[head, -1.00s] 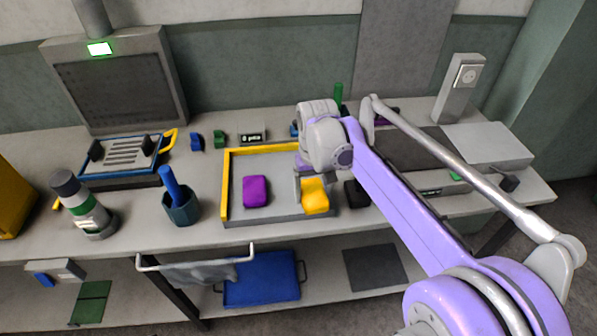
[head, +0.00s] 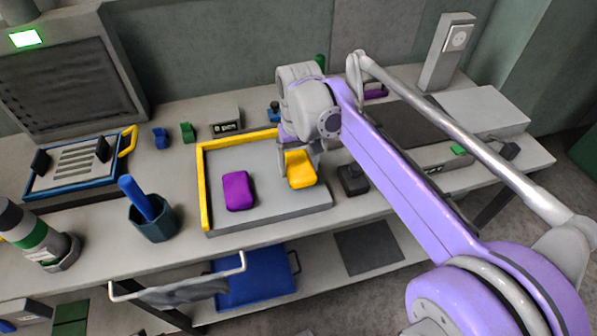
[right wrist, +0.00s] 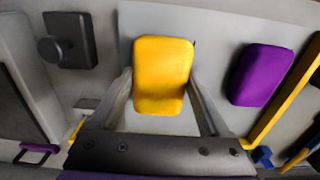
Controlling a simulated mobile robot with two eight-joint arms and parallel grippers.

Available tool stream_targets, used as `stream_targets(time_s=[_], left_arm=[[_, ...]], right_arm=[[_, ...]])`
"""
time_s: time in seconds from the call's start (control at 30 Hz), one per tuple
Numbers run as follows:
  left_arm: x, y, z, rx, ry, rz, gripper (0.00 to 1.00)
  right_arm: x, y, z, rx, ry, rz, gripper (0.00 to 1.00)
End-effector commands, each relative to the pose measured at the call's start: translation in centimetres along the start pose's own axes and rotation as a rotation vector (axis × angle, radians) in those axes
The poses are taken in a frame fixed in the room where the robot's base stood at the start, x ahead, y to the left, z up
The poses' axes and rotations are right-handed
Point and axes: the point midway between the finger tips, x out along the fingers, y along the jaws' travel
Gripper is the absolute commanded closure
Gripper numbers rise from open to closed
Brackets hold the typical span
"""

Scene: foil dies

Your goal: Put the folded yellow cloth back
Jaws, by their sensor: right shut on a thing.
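The folded yellow cloth (head: 300,169) is at the right side of a grey tray (head: 262,205) with yellow edges on its left and back. My right gripper (head: 300,158) is shut on the cloth, and much of the hand hides behind the arm in the head view. In the right wrist view the cloth (right wrist: 162,75) sits between the two fingers (right wrist: 160,100). I cannot tell whether the cloth touches the tray floor. A folded purple cloth (head: 238,191) lies to its left in the same tray, and also shows in the right wrist view (right wrist: 261,75). My left gripper is not in view.
A dark block with a knob (head: 353,179) stands just right of the tray. A dark cup with a blue handle (head: 152,215) is to the left. A grey cloth hangs on a rail (head: 180,291) at the bench front. Bare bench lies in front of the tray.

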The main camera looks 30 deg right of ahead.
Motion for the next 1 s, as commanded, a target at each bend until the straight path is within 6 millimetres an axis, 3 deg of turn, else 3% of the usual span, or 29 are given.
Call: stream_targets(time_s=[0.2, 0.53, 0.57, 0.67, 1.0], left_arm=[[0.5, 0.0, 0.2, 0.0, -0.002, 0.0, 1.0], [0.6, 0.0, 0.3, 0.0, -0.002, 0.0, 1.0], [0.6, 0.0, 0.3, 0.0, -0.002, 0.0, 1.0], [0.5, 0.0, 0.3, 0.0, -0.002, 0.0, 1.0], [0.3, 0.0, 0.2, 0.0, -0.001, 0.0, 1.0]], right_arm=[[2.8, 0.0, 0.0, 0.0, 0.0, 0.0, 0.72], [3.1, 0.0, 0.0, 0.0, 0.0, 0.0, 0.72], [3.1, 0.0, 0.0, 0.0, 0.0, 0.0, 0.18], [3.1, 0.0, 0.0, 0.0, 0.0, 0.0, 0.0], [2.4, 0.0, 0.0, 0.0, 0.0, 0.0, 0.0]])
